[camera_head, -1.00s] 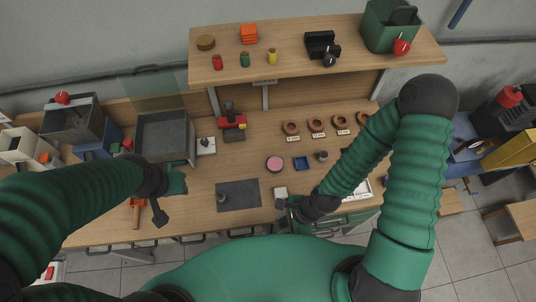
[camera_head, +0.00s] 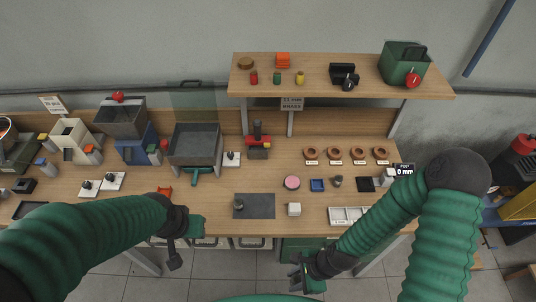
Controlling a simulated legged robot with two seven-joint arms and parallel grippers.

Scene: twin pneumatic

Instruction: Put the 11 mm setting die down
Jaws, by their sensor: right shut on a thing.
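My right gripper (camera_head: 304,276) is in front of the bench's front edge, low and apart from the bench top. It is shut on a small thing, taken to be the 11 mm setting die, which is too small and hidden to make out. My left gripper (camera_head: 177,245) hangs at the front edge on the left; its jaws are too dark to read. A sign (camera_head: 291,104) under the shelf reads "11 mm" and a second word. Several brown rings (camera_head: 311,154) with small labels stand in a row at the bench's back right.
A red-black press (camera_head: 258,146) stands behind.

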